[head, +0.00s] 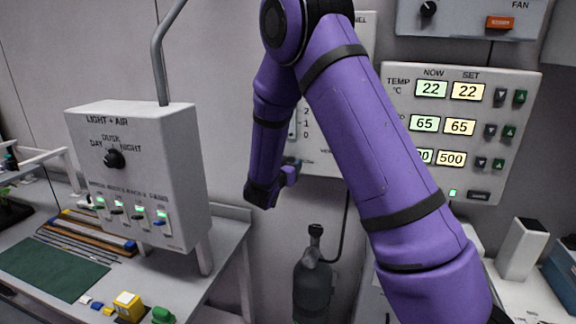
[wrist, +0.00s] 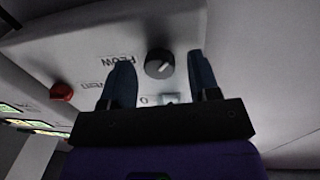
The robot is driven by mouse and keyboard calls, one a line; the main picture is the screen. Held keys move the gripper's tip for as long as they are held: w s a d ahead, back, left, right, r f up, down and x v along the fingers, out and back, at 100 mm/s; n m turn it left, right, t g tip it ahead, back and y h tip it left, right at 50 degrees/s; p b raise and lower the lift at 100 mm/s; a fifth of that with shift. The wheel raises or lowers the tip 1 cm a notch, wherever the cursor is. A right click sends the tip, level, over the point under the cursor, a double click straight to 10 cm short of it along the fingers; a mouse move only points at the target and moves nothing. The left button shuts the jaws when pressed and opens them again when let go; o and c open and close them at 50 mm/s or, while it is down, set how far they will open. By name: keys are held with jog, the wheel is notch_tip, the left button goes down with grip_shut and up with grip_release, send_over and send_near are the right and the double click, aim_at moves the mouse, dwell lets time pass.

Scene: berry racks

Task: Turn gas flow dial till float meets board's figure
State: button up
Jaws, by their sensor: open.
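The black flow dial (wrist: 159,63) shows in the wrist view on a pale panel, beside the upside-down word FLOW. My gripper (wrist: 160,57) is open, with one dark blue finger on each side of the dial in the picture; I cannot tell whether either touches it. In the head view my gripper (head: 291,170) is small and partly hidden by my purple arm, in front of the white gas panel (head: 325,158). Part of a scale with 2, 1 and 0 shows there. The float and the board's figure cannot be made out; my arm covers much of the panel.
A red knob (wrist: 62,92) sits near the dial. The light and air box (head: 140,170) stands at left, the climate display (head: 460,130) at right. A dark gas cylinder (head: 313,285) stands below. The bench at left holds a green mat (head: 50,268) and small coloured items.

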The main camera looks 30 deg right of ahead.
jog(key=c, duration=0.9)
jog(key=shift+s+d+m+t+y, duration=0.1)
jog(key=shift+m+t+y, duration=0.3)
jog(key=shift+m, duration=4.55)
jog(key=shift+s+m+t+y, duration=0.1)
jog(key=shift+m+t+y, duration=0.25)
jog(key=shift+m, duration=4.65)
jog(key=shift+d+m+t+y, duration=0.1)
jog(key=shift+m+t+y, duration=0.3)
jog(key=shift+m, duration=4.55)
